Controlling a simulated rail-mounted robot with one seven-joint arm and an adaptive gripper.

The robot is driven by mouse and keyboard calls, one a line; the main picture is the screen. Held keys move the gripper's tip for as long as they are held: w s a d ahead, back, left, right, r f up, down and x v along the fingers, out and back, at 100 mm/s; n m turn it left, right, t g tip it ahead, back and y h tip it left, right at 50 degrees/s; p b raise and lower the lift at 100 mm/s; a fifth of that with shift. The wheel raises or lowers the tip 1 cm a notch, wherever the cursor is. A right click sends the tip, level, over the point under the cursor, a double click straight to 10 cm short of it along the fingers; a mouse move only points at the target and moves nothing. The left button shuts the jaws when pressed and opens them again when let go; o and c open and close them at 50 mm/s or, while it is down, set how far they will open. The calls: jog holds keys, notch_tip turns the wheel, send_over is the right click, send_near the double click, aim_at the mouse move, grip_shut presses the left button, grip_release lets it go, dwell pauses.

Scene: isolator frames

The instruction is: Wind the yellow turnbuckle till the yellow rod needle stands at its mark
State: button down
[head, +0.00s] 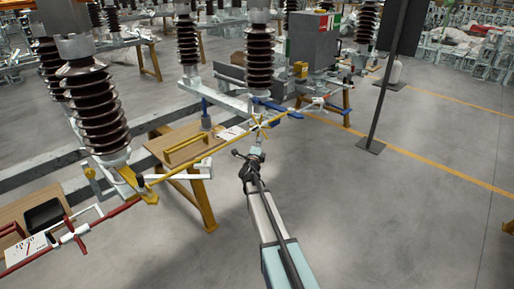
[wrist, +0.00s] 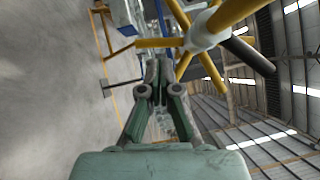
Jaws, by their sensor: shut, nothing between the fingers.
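The yellow turnbuckle (head: 261,125) is a spoked handwheel on the long yellow rod (head: 205,155) in the head view. In the wrist view its pale hub (wrist: 203,38) fills the upper right, with thick yellow spokes and one black-ended spoke (wrist: 250,54). My gripper (head: 257,149) is just below and in front of the turnbuckle in the head view. In the wrist view my gripper (wrist: 157,66) has its fingertips together, empty, close to the left yellow spoke; I cannot tell whether they touch. A white scale card (head: 231,132) lies left of the turnbuckle; its needle and mark are too small to read.
A red rod with its red turnbuckle (head: 70,232) and a scale card (head: 28,248) are at lower left. Brown insulators (head: 97,112) stand along the frame behind the rods. A dark post (head: 385,95) stands to the right.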

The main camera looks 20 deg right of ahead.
jog(key=x, duration=0.2)
jog(key=shift+w+d, duration=0.2)
jog(key=shift+w, duration=0.1)
jog(key=shift+f+b, duration=0.15)
jog(key=shift+b, duration=0.3)
jog(key=shift+b, duration=0.35)
jog(key=shift+w+m+b, duration=0.1)
jog(key=shift+m+b, duration=0.2)
jog(key=shift+b, duration=0.05)
